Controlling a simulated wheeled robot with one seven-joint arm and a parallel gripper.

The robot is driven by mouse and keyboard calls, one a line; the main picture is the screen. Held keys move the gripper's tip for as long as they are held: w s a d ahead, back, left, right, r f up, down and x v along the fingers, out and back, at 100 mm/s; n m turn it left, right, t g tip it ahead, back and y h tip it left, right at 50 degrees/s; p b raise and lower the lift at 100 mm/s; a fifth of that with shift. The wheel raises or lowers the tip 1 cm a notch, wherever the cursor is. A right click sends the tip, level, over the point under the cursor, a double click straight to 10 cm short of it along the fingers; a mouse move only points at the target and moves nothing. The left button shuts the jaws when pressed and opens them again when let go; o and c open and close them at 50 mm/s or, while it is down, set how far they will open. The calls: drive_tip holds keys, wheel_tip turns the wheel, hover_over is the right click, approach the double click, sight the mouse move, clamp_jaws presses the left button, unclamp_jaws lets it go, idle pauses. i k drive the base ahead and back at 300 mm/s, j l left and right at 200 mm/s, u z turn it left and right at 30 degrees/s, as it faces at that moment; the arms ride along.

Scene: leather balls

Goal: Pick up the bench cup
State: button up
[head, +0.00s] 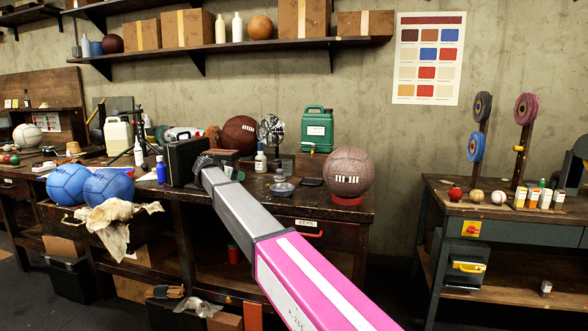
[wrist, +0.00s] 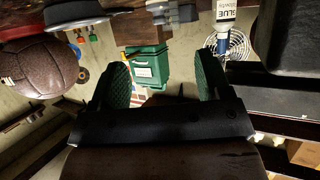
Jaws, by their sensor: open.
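A small grey metal dish (head: 282,188) with a wide rim sits on the workbench in the head view, left of the brown ball on the red stand. It is the most cup-like thing I can make out, though I cannot be sure that it is the bench cup. In the wrist view, which is upside down, the dish (wrist: 75,16) shows at the top left. My gripper (head: 207,161) is above the bench beside a black case, its jaws hard to see from the head. In the wrist view its green-padded fingers (wrist: 163,84) are spread with nothing held between them.
The brown ball (head: 348,171), green canister (head: 317,130), glue bottle (head: 260,160) and small fan (head: 271,130) stand on the bench. The black case (head: 183,160) is close to my gripper. Blue balls (head: 108,187) lie at the left. A wall shelf (head: 230,47) runs above.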

sight(287, 164)
drive_tip(key=i+l, duration=0.35)
drive_tip(key=l, duration=0.15)
drive_tip(key=i+l, duration=0.35)
drive_tip(key=l, duration=0.1)
